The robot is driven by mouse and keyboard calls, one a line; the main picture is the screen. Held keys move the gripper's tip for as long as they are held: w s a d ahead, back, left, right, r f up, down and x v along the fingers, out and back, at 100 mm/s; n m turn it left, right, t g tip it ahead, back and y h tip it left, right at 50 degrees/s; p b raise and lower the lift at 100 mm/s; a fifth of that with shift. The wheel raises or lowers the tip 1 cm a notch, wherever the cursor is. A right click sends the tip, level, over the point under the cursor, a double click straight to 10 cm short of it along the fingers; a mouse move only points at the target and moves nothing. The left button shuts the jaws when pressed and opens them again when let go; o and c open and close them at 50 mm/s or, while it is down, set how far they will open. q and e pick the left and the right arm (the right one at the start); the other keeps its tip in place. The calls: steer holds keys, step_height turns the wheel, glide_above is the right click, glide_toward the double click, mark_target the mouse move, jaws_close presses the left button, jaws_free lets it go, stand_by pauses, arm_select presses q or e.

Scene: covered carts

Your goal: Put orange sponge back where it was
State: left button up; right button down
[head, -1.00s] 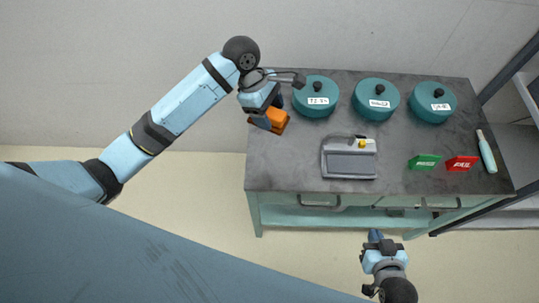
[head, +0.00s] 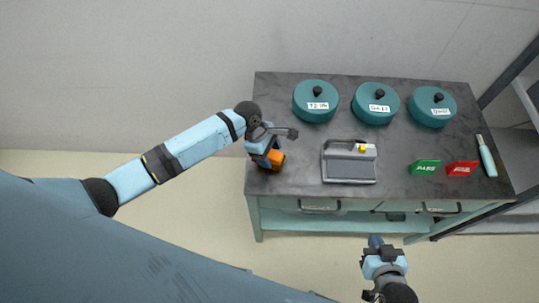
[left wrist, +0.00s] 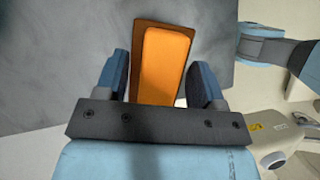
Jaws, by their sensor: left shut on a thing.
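The orange sponge (head: 277,159) is at the left end of the dark cart top (head: 300,176). My left gripper (head: 267,157) is shut on it. In the left wrist view the sponge (left wrist: 167,65) lies lengthwise between the two blue-grey fingers. Part of the sponge is hidden by the gripper in the head view. I cannot tell whether it touches the cart top or is just above it. My right gripper (head: 376,241) is in front of the cart, away from everything; its fingers are too small to judge.
A grey device (head: 349,164) sits mid-cart. Green (head: 424,167) and red (head: 462,168) signs and a pale teal bottle (head: 487,157) are at the right. The surface between sponge and device is clear.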

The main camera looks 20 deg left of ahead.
arm_select(q)
steer(key=shift+f, duration=1.05)
steer(key=shift+f, duration=0.1)
steer(key=o, duration=0.8)
steer(key=shift+o, duration=0.2)
